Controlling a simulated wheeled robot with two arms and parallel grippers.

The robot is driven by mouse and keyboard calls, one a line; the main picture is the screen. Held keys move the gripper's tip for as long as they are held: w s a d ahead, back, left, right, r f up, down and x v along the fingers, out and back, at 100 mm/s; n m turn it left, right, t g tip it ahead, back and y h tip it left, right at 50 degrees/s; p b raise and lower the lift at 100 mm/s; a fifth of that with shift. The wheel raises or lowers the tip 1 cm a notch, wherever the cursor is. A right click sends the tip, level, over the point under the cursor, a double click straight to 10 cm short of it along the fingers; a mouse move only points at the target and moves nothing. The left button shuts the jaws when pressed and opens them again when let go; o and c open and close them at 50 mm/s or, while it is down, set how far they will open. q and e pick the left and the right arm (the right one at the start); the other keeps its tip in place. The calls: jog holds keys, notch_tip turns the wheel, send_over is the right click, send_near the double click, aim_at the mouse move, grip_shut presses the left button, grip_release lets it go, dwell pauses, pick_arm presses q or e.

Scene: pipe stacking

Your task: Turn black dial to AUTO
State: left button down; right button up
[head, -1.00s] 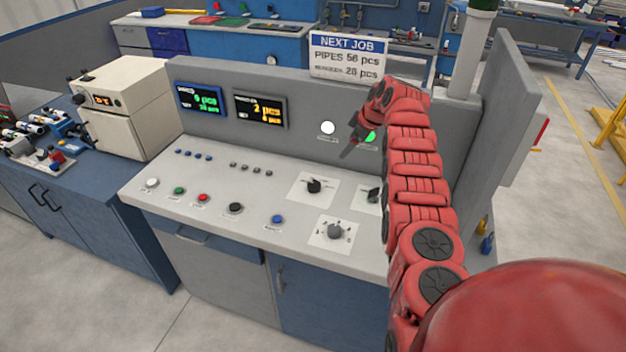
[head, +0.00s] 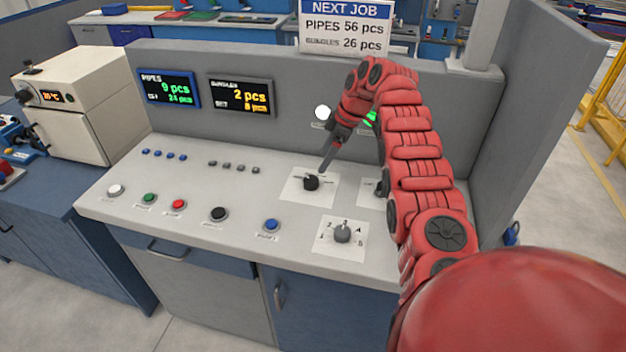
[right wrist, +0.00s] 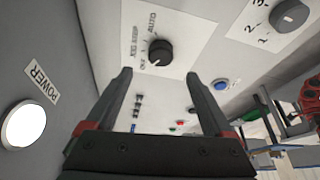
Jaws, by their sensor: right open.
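The black dial (head: 311,183) sits on a white plate on the console's sloped top. In the right wrist view the dial (right wrist: 160,52) shows large, with the AUTO label (right wrist: 152,21) above it and other, hard-to-read labels to its left. A pale mark on the dial points down-left, away from AUTO. My right gripper (head: 324,164) hangs just above and behind the dial, pointing down. In the right wrist view its open fingers (right wrist: 160,75) are empty, with the dial showing between and beyond their tips, apart from them. My left gripper is not in view.
A grey numbered dial (head: 342,234) is nearer the front edge, with a blue button (head: 271,225) to its left. Another dial is partly hidden by my right arm. A white POWER lamp (right wrist: 24,124) is on the upright panel. Several buttons line the console's left.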

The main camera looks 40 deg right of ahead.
aim_at(312, 180)
jog(key=p+x, duration=0.1)
jog(key=x, duration=0.7)
jog(key=shift+a+f, duration=0.1)
jog(key=shift+f, duration=0.05)
jog(key=shift+c, duration=0.2)
